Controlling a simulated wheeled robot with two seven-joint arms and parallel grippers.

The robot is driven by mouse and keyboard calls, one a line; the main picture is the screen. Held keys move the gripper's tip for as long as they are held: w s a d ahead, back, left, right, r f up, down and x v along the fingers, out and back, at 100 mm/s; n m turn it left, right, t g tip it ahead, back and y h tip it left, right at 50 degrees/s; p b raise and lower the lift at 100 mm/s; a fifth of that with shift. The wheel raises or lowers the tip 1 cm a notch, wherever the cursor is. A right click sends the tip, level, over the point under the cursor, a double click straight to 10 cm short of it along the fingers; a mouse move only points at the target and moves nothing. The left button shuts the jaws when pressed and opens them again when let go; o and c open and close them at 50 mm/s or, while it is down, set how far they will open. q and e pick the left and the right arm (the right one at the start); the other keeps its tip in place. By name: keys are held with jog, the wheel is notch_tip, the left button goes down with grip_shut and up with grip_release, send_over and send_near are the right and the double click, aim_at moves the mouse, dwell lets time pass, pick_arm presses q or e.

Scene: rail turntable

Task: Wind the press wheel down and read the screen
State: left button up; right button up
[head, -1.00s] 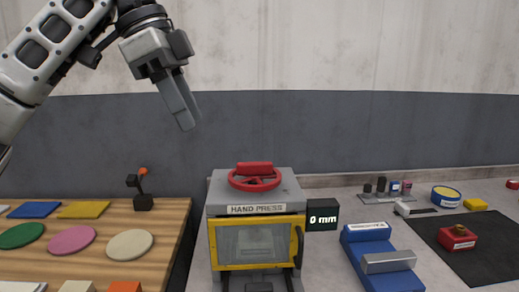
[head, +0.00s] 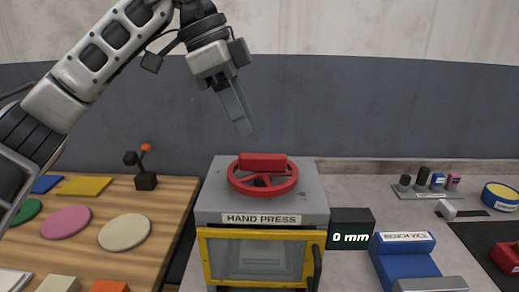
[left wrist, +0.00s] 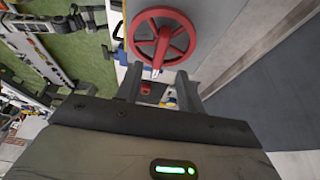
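The hand press (head: 262,205) is a grey box with a yellow-framed clear door, which looks closed. Its red press wheel (head: 262,191) lies flat on top, with a red block (head: 263,161) at the wheel's far side. The wheel also shows in the left wrist view (left wrist: 163,37), beyond the fingers. The small black screen (head: 350,235) right of the press reads "0 mm". My left gripper (head: 243,128) hangs above the wheel, tilted and apart from it. In the left wrist view its two fingers (left wrist: 159,72) stand apart with nothing between them. My right gripper is not in view.
A wooden table (head: 165,225) with coloured discs and tiles stands left of the press. A blue bench vice (head: 405,262) sits right of it. A rack of small cylinders (head: 425,188) and a yellow-and-blue tin (head: 500,196) are further right.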

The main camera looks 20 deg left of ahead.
aim_at(261, 154)
pick_arm(q)
jog(key=x, duration=0.7)
jog(key=shift+w+d+f, duration=0.1)
grip_shut()
